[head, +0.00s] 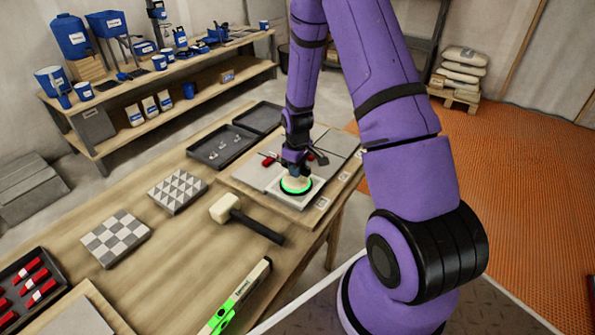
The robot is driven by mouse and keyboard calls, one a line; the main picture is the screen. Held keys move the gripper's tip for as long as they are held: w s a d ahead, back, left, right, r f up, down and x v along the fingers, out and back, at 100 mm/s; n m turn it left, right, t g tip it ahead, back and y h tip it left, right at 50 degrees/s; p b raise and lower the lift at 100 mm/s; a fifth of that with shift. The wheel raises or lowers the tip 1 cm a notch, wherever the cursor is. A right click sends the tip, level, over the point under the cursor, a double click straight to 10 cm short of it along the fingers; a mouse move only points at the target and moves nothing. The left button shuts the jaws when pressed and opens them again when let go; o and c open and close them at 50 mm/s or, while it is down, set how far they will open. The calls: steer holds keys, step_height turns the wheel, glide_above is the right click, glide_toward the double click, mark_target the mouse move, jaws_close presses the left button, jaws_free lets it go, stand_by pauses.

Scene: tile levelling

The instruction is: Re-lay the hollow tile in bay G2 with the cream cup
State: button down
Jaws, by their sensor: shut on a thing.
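My gripper (295,170) is shut on the cream cup (295,182), a round pale piece with a bright green ring around its base. The cup stands over a pale square (312,196) at the near corner of the tile panel, where small label plates run along the right edge. I cannot tell whether this square is a tile or a bare bed, or whether the cup touches it. The bay labels are too small to read. Grey tiles (255,174) lie beside it, and my gripper and arm hide part of the panel.
A mallet (224,208) and a green level (238,295) lie on the bench. Patterned tiles (116,238) and a tray of red pieces (32,281) are at left. Dark trays (221,146) stand behind. Red and dark items (320,157) lie on the panel near my gripper.

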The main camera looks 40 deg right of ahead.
steer(key=shift+r, duration=4.3)
steer(key=s+a, duration=0.7)
steer(key=a, duration=1.4)
steer(key=s+a, duration=0.8)
steer(key=a, duration=1.4)
steer(key=s+a, duration=0.8)
steer(key=a, duration=1.3)
steer(key=shift+s+a, duration=0.2)
steer(key=shift+a, duration=0.15)
